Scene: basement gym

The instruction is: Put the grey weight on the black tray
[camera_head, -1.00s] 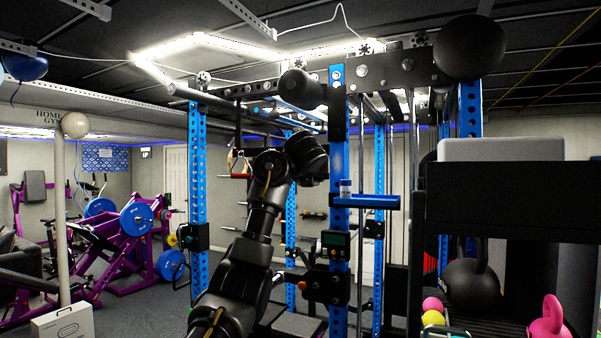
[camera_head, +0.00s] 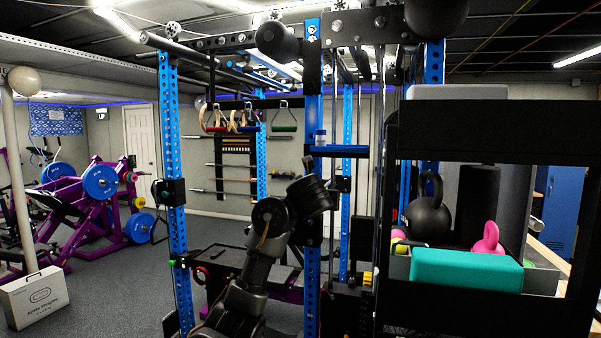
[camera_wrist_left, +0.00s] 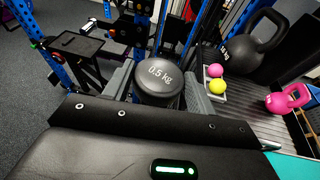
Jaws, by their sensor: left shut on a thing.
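The grey weight (camera_wrist_left: 160,76) is a dark grey cylinder marked 0.5 kg. In the left wrist view it sits between the two fingers of my left gripper (camera_wrist_left: 157,88), which is shut on it. In the head view my left arm rises from the bottom centre, and my left gripper (camera_head: 308,197) is in front of a blue rack post; its fingers and the weight are hard to make out there. A flat black tray (camera_wrist_left: 76,42) shows at upper left in the left wrist view, apart from the weight. In the head view it appears low, left of my arm (camera_head: 217,261). My right gripper is out of view.
Blue rack posts (camera_head: 176,190) stand around my left arm. At right a black shelf (camera_head: 490,130) holds a black kettlebell (camera_head: 428,218), a pink kettlebell (camera_head: 489,240) and a teal block (camera_head: 466,270). A white box (camera_head: 36,295) stands on the open floor at left.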

